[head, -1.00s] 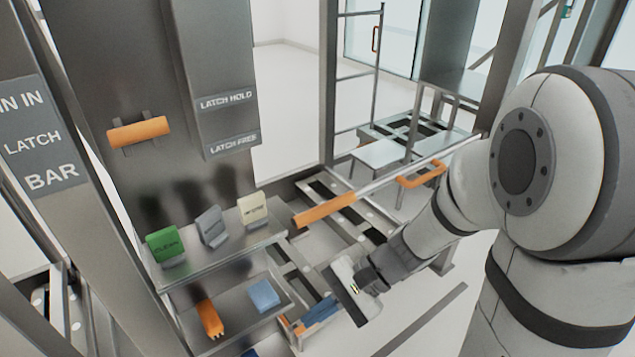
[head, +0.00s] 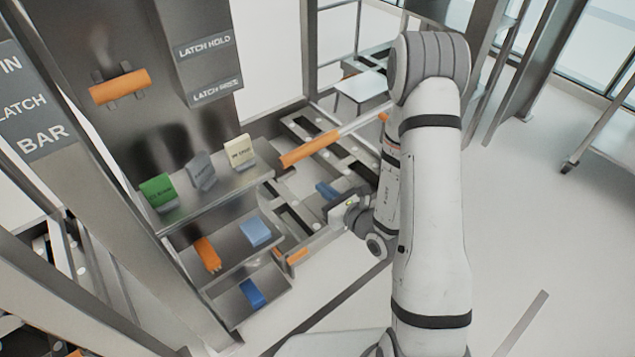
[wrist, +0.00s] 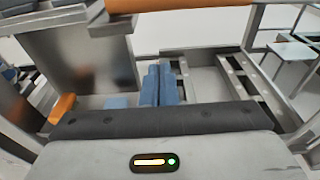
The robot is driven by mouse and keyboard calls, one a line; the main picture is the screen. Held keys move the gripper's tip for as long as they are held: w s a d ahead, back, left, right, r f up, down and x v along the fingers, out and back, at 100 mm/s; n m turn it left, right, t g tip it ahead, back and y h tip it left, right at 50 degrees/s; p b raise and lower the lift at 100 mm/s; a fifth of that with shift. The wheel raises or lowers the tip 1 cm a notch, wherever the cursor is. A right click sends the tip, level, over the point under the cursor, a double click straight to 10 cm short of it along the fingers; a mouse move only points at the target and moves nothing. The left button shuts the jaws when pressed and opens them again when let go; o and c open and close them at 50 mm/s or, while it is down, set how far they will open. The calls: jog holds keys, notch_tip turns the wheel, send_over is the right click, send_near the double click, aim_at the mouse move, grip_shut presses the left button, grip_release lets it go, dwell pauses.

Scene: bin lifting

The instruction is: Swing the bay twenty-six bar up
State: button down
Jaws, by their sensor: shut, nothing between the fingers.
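A metal bar with an orange grip (head: 310,149) sticks out nearly level in front of the bin rack. No bay number is readable on it. My gripper (head: 325,188) is just below and to the right of the grip in the head view, apart from it. In the wrist view its blue fingers (wrist: 159,85) are together with nothing between them. An orange bar (wrist: 170,4) crosses the top of the wrist view, beyond the fingertips. My arm hides the bar's far end in the head view.
An orange handle (head: 119,86) sits on the metal panel beside a box labelled LATCH HOLD (head: 204,46) and LATCH FREE. A shelf (head: 225,190) carries green, grey and cream cards. Trays below hold orange and blue pieces. Open floor (head: 540,230) lies right.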

jog(key=b+x, duration=0.2)
jog(key=x, duration=0.7)
jog(key=r, duration=0.4)
jog(key=shift+s+d+p, duration=0.1)
jog(key=shift+s+p, duration=0.15)
jog(key=shift+p, duration=0.05)
